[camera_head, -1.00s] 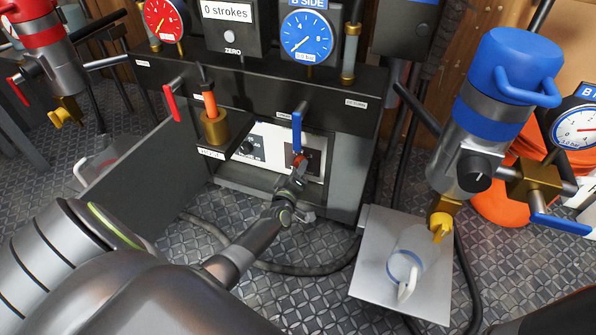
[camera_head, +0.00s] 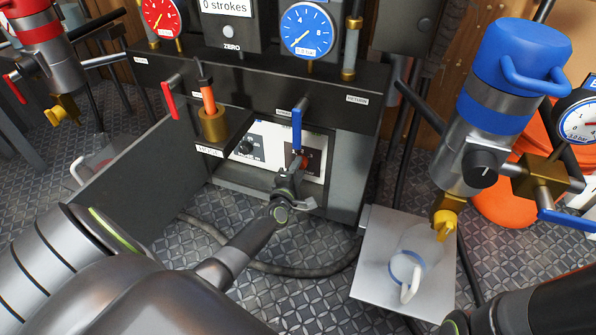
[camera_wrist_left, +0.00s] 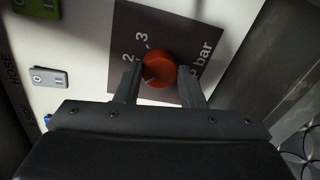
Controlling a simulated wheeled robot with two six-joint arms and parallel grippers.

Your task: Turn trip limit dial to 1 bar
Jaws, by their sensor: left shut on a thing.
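The trip limit dial is a round orange-red knob (camera_head: 297,162) on a dark plate in the white panel under the pump console. In the left wrist view the knob (camera_wrist_left: 160,70) shows close up, with "2", "3" and "bar" printed on the plate around it. My left gripper (camera_head: 296,170) reaches it from below. Its two fingers (camera_wrist_left: 160,77) are shut on the knob, one on each side. A thin mark shows on the knob's face, but I cannot read its setting surely, and part of the scale is hidden by the fingers. My right gripper is out of view.
A blue-handled lever (camera_head: 297,128) hangs just above the dial. A black knob (camera_head: 246,147) and a grey switch (camera_wrist_left: 48,77) sit left of it. A metal tray (camera_head: 375,285) with a clear jug (camera_head: 408,268) stands right. My right arm shows at lower right.

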